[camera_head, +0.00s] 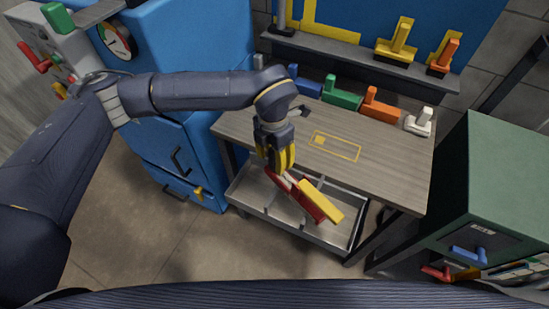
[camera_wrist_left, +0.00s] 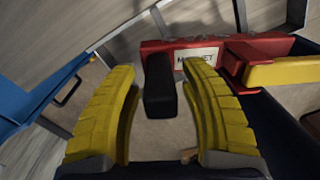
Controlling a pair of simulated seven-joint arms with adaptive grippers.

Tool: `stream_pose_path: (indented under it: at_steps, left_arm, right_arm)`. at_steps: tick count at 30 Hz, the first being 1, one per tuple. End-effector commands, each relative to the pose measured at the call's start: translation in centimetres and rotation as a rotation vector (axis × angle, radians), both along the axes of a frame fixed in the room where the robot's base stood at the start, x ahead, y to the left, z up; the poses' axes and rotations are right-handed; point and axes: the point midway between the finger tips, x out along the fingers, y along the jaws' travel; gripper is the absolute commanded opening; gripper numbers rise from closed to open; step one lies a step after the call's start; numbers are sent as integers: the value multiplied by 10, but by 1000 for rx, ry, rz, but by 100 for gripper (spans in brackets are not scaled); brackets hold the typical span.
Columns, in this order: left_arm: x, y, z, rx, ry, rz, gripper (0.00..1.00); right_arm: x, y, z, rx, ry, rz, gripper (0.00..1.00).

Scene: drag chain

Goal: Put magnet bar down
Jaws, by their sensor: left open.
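The red magnet bar (camera_head: 309,204) is over or in the tray below the table's front edge; I cannot tell whether it rests there. In the left wrist view the bar (camera_wrist_left: 222,46) carries a white label, and a black block (camera_wrist_left: 159,85) stands out from it. My left gripper (camera_head: 279,172) points down at the bar's left end. In the left wrist view its yellow fingers (camera_wrist_left: 160,72) are open, one on each side of the black block with gaps showing. A yellow bar-shaped piece (camera_head: 322,203) lies along the red bar. My right gripper is out of view.
The wooden table (camera_head: 390,165) bears a yellow outline (camera_head: 335,146), green (camera_head: 342,99) and orange (camera_head: 381,104) blocks and a white piece (camera_head: 419,122). The metal tray (camera_head: 338,232) is below. A blue cabinet (camera_head: 195,45) stands left, a green cabinet (camera_head: 500,170) right.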

Motion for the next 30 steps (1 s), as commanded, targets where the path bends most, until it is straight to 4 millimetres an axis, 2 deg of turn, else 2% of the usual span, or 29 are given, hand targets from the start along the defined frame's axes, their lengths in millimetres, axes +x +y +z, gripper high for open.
stream_pose_path:
  at_steps: [18,24,30]
  left_arm:
    - [3,2,100,-1,-3,-1,45]
    - [3,2,118,0,-3,0,45]
    - [3,3,124,0,0,0,45]
  right_arm:
    - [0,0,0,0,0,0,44]
    - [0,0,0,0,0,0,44]
    - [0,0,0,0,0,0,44]
